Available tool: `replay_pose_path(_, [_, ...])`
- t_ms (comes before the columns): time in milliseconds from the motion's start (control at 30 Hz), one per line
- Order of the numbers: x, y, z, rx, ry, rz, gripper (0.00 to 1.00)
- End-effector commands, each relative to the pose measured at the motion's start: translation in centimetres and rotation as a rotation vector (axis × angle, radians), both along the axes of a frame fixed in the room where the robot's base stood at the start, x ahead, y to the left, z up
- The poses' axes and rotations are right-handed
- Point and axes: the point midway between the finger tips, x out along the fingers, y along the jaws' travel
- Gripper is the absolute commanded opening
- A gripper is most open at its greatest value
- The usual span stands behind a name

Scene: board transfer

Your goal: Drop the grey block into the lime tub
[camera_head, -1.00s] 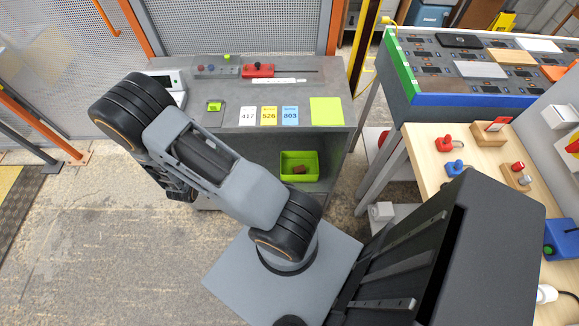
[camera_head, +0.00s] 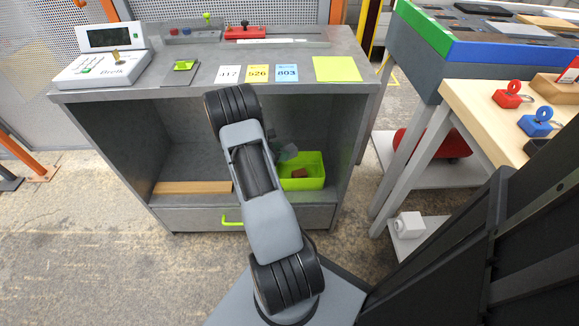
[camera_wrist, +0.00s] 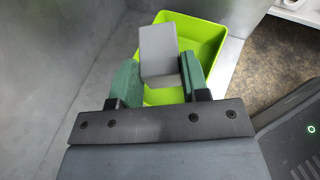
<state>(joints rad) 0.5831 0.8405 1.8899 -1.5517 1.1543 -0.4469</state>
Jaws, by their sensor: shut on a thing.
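The lime tub (camera_head: 316,181) stands on the floor of the grey cabinet's open bay, at its right side. A small brown-red thing (camera_head: 299,173) lies in it. In the wrist view the lime tub (camera_wrist: 213,32) is below and beyond my gripper (camera_wrist: 160,80). My gripper's green fingers are shut on the grey block (camera_wrist: 158,50), which overlaps the tub's opening in that view. The block appears above the tub, not resting in it. In the head view my gripper is mostly hidden behind my arm, with a bit showing by the tub.
The cabinet (camera_head: 217,70) has a top above the bay and side walls around it. A wooden board (camera_head: 193,188) lies in the bay's left part. A lime drawer handle (camera_head: 231,217) sticks out below. A wooden workbench (camera_head: 470,105) stands to the right.

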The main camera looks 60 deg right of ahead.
Motion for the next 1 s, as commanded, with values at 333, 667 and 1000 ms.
replay_pose_path(333, [-2.0,-2.3,-2.2,0.004,-0.003,-0.090,0.17])
replay_pose_path(667, [-2.0,-2.3,-5.0,0.005,-0.001,-0.091,0.17])
replay_pose_path(1000, [-2.0,-2.3,-7.8,0.004,-0.003,-0.091,0.17])
